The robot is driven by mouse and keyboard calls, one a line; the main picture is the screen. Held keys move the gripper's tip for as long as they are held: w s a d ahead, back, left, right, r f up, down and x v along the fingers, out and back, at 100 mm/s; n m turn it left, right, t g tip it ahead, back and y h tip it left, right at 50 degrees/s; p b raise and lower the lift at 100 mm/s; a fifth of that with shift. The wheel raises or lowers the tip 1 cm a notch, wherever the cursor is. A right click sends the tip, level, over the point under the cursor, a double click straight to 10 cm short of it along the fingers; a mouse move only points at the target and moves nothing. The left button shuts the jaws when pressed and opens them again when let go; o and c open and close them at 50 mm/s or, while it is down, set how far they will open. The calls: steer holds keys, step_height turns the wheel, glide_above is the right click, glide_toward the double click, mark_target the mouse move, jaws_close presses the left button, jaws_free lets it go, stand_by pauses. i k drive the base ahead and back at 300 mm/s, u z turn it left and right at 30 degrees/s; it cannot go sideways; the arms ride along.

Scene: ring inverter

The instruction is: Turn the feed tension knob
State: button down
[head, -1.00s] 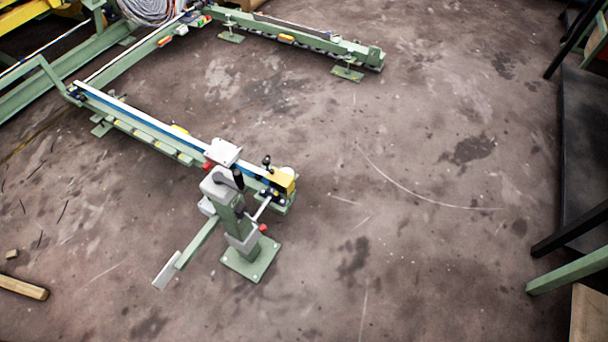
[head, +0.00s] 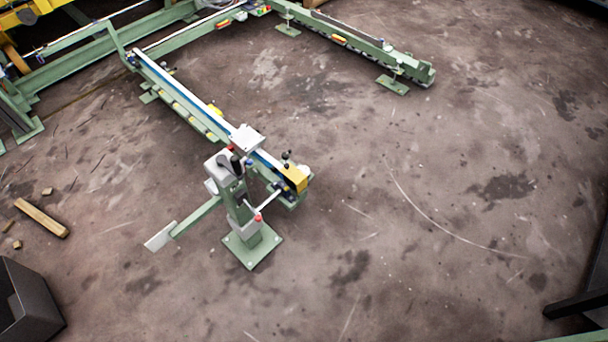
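A green machine stand (head: 232,192) with a grey-white head rises from a square foot plate (head: 252,247) near the middle of the head view. A black handle (head: 235,162) sits on its head. A red knob (head: 258,217) sits low on its right side. A small dark ball knob (head: 286,155) stands by a yellow block (head: 296,178) at the near end of a long green rail (head: 185,97). Which of these is the feed tension knob I cannot tell. My gripper is not in view.
Bare concrete floor (head: 440,200) lies open to the right and in front of the stand. A dark bin (head: 30,300) is at the lower left, with a wooden block (head: 41,217) above it. A second green rail (head: 350,40) runs at the back. A dark frame edge (head: 578,306) is at lower right.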

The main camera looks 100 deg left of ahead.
mark_target(285, 155)
steer(key=u, duration=0.2)
steer(key=k, duration=0.2)
steer(key=u, duration=3.05)
steer(key=k, duration=0.65)
steer(key=z, duration=0.15)
steer(key=i, duration=0.4)
steer(key=u, duration=0.05)
